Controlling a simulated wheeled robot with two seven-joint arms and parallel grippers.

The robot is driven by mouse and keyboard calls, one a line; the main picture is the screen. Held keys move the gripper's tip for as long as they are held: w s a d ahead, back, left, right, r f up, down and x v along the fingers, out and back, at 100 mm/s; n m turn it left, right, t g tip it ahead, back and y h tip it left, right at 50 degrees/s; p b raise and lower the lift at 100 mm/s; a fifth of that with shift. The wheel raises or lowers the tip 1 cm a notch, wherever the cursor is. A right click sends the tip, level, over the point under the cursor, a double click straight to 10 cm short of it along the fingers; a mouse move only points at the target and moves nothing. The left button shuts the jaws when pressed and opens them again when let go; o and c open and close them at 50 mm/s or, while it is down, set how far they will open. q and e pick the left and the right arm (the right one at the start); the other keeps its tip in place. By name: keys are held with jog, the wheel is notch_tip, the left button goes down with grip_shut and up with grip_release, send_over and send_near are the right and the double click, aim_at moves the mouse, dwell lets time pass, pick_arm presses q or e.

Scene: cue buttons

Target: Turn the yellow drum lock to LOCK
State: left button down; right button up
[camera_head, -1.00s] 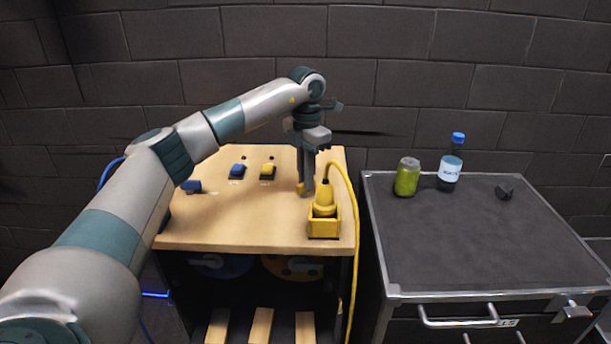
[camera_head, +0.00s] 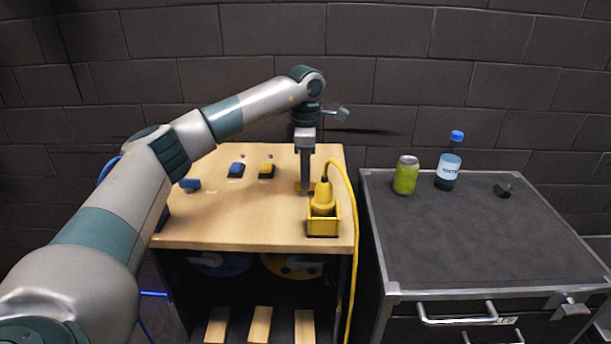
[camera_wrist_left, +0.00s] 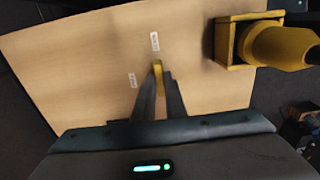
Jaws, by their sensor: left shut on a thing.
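The yellow drum lock's small yellow handle (camera_wrist_left: 158,69) shows between my left fingers in the left wrist view. My left gripper (camera_head: 305,190) points straight down at the wooden top and is shut on this handle. In the head view only bits of yellow show on either side of the fingers, which hide the rest. In the wrist view two small white labels (camera_wrist_left: 155,42) (camera_wrist_left: 132,80) lie by the handle, one beyond the fingertips and one to the left; I cannot read their words. My right gripper is not in view.
Close by, a yellow plug-like tool (camera_head: 323,198) with a cable sits in a yellow box (camera_head: 323,228). A blue button (camera_head: 236,170), a yellow button (camera_head: 267,170) and a blue handle (camera_head: 190,184) are further left. A can (camera_head: 406,175) and bottle (camera_head: 449,165) stand on the grey cabinet (camera_head: 470,240).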

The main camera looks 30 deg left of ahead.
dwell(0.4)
pick_arm(q)
jog(key=c, duration=1.8)
grip_release()
jog(key=shift+r, duration=0.15)
jog(key=shift+r, duration=0.55)
notch_tip(320, 180, up, 16)
jog(key=b, duration=0.1)
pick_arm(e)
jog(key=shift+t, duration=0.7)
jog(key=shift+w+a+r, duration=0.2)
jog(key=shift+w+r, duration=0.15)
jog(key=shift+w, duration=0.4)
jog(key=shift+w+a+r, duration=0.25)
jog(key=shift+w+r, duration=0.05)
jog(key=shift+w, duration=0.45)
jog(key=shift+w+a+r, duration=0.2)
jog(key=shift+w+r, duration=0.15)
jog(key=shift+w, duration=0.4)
